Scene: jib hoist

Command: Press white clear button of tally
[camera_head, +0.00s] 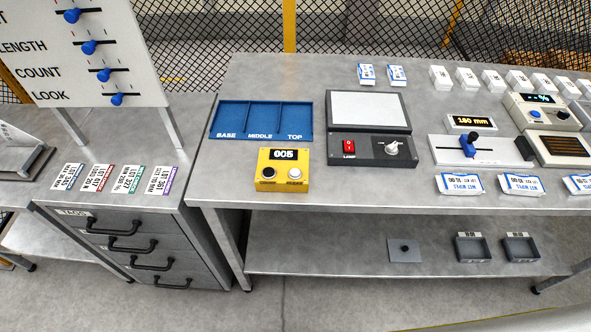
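The tally (282,169) is a yellow box near the front left edge of the grey bench. Its dark display reads 005. Its front part bears a black button (269,173) on the left and a white button (295,173) on the right, with small labels below that are hard to read. Nothing touches or covers the white button. Neither of my grippers shows in the head view.
A blue tray (212,134) marked BASE, MIDDLE, TOP lies behind the tally. A dark lamp box (372,151) with a red switch stands right of it. A slider gauge (500,152) is farther right. A white board (50,75) stands left over a drawer cabinet (188,235).

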